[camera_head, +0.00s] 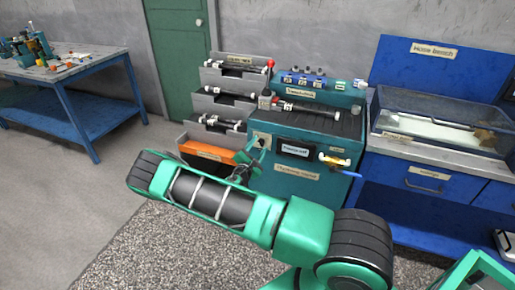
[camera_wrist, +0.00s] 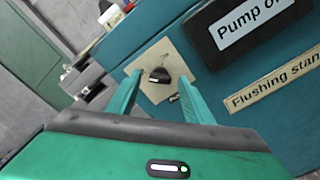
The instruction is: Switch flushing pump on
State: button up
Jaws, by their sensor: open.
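The teal flushing stand (camera_head: 318,182) is in the middle of the head view. On its front is a black rotary knob (camera_wrist: 159,75) on a beige square plate (camera_wrist: 158,93); the plate also shows in the head view (camera_head: 262,140). Right of the knob, a black display (camera_wrist: 258,28) reads "Pump o…", its end cut off. My gripper (camera_wrist: 158,90) is open, its two green fingers pointing at the plate, with the knob showing between their tips. I cannot tell whether the fingers touch the knob or the plate. In the head view, the gripper is small beside the stand's left front.
The blue hose bench (camera_head: 424,180) is at the right. Floor at the left is clear.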

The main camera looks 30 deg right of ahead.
jog(key=shift+w+d, duration=0.2)
jog(key=shift+d, duration=0.15)
jog(key=shift+c, duration=0.4)
jog(key=c, duration=1)
jog(key=shift+o, duration=0.2)
jog(key=shift+a, duration=0.2)
jog(key=shift+d, duration=0.1)
